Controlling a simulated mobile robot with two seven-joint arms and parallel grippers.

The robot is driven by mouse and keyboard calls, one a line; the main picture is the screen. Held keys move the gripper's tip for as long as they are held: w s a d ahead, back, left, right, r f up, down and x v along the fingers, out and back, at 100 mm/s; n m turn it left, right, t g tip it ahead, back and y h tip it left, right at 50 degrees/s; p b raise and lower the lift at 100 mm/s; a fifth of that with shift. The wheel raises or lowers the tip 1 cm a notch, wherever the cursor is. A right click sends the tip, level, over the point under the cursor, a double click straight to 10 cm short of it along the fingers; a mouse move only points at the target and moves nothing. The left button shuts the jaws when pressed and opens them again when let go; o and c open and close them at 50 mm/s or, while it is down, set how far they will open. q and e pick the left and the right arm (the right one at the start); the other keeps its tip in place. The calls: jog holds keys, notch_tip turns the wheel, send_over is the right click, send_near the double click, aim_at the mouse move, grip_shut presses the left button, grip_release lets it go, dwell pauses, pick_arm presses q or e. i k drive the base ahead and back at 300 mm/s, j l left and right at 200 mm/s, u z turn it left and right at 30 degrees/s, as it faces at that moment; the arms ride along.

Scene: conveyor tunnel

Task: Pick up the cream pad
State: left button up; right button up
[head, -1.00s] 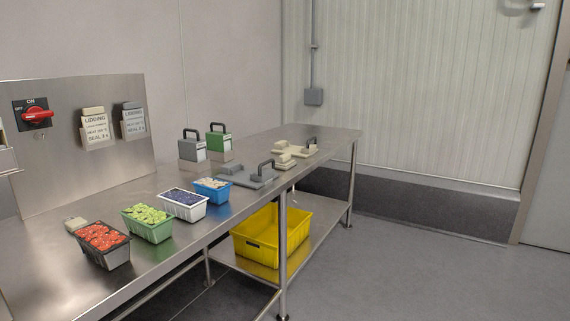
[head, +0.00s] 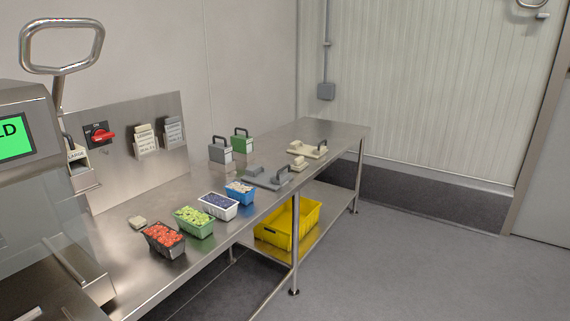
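Neither of my grippers is in view.
Grey handled plates (head: 268,178) lie beyond. A machine with a green screen (head: 12,137) stands left. A yellow crate (head: 288,224) is on the lower shelf.

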aim_at(299, 164)
jog(key=i+l+u, duration=0.15)
jog(key=u, duration=0.9)
jog(key=i+l+u, duration=0.1)
jog(key=l+u, duration=0.45)
jog(key=l, duration=0.15)
jog(key=l+u, duration=0.3)
jog(key=l, duration=0.45)
jog(key=l+u, duration=0.3)
jog(key=l, duration=1.1)
jog(key=k+l, duration=0.1)
jog(key=l, duration=0.45)
jog(key=l+u, duration=0.1)
jog(key=l, duration=0.5)
jog(key=k+l, duration=0.15)
jog(key=l, duration=0.45)
